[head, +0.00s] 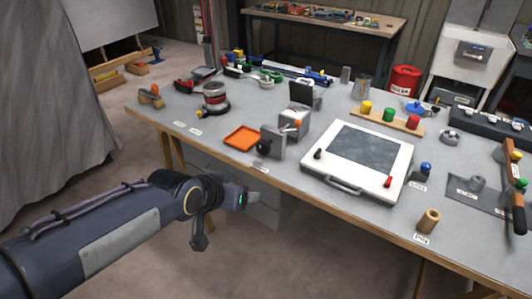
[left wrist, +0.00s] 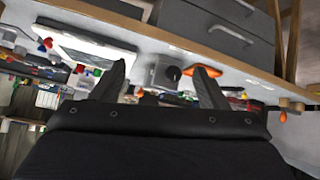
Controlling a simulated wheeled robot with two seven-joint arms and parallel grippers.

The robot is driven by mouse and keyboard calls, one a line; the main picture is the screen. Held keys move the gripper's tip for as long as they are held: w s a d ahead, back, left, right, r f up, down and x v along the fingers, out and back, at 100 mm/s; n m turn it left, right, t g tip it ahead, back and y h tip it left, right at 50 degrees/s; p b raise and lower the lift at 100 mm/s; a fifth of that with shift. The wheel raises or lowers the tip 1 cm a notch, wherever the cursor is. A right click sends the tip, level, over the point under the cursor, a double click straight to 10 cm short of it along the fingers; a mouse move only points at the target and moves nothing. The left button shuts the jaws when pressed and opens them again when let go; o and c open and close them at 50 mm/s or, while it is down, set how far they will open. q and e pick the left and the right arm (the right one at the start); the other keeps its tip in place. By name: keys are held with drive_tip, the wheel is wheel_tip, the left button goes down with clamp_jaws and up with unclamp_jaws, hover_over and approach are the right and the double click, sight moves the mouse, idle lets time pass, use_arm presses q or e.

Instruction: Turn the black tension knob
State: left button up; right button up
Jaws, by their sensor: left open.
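The black tension knob (head: 263,147) is on the front of a small grey metal block (head: 278,141) that stands on the table. In the left wrist view, which is upside down, the knob (left wrist: 173,73) shows between my two finger outlines, some distance off. My left gripper (head: 254,198) is in front of the table's front edge, below the knob in the head view and apart from it. In the left wrist view its fingers (left wrist: 159,70) are spread, with nothing between them. My right gripper is not in view.
An orange tray (head: 241,137) lies left of the block. A white framed panel (head: 312,178) with a handle lies to the right. A device with a dark top (head: 297,118) stands behind. The wooden table edge (head: 290,187) and grey drawers (head: 262,214) are near my left gripper.

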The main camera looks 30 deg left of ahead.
use_arm(q)
drive_tip(key=w+a+f+t+y+b, duration=0.25)
drive_tip(key=w+a+f+b, duration=0.3)
drive_tip(key=w, duration=0.35)
drive_tip(key=m+t+h+b, duration=0.3)
drive_tip(key=t+h+b, duration=0.1)
drive_tip(key=t+b, duration=0.15)
approach(261, 151)
drive_tip(key=f, duration=0.1)
drive_tip(key=shift+t, duration=0.5)
drive_tip(key=w, duration=0.8)
drive_tip(key=shift+w+d+r, duration=0.15)
drive_tip(key=shift+w+d, duration=0.15)
drive_tip(key=shift+w, duration=0.05)
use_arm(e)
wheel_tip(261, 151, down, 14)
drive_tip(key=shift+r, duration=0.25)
